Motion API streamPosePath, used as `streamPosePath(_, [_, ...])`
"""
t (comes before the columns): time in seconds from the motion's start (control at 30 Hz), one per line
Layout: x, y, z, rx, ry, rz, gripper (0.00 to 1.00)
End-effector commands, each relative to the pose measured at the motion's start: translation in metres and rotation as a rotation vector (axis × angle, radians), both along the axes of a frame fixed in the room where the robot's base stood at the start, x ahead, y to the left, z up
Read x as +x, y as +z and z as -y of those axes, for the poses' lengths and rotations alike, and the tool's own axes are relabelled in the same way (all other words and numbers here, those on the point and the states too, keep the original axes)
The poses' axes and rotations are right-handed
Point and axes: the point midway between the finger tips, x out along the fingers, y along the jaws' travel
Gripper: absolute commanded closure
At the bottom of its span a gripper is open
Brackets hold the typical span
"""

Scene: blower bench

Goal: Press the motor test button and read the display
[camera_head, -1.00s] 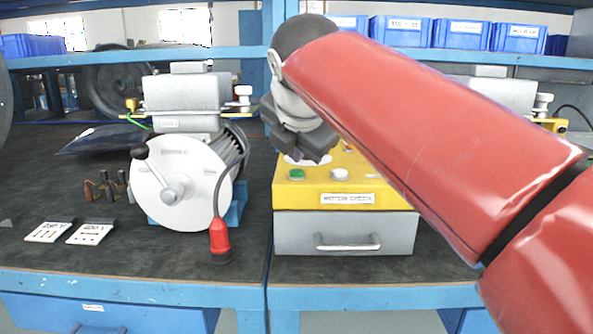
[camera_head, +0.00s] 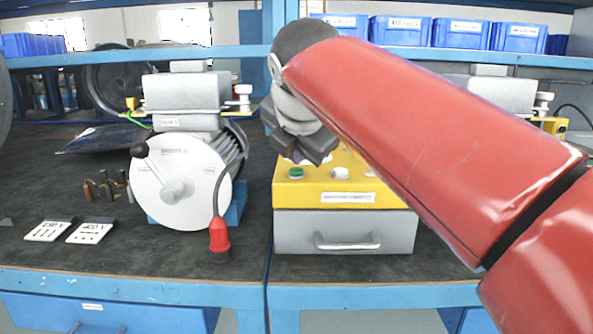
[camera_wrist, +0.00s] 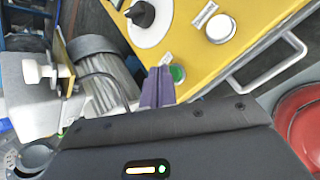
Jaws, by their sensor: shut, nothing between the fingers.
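A yellow test box (camera_head: 325,198) sits on top of a grey drawer unit on the bench. Its top has a green button (camera_head: 296,173) and a white button (camera_head: 340,173). My gripper (camera_head: 300,158) is shut and empty, pointing down just behind the green button in the head view. In the wrist view my fingertips (camera_wrist: 162,68) are right beside the green button (camera_wrist: 178,73); I cannot tell if they touch. The white button (camera_wrist: 220,28) and a black knob (camera_wrist: 142,13) on a white dial also show there. No display can be made out; my arm hides part of the box.
A motor blower with a round white cover (camera_head: 181,190) stands left of the box. Two small cards (camera_head: 90,232) lie at left. The drawer handle (camera_head: 347,242) juts out in front. Blue bins line the shelf.

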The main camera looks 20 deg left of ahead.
Motion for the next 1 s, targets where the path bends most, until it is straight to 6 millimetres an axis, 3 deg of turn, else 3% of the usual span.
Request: streamPosePath(1.0, [-0.0001, -0.0092, 0.0002, -0.001, -0.001, -0.001, 1.0])
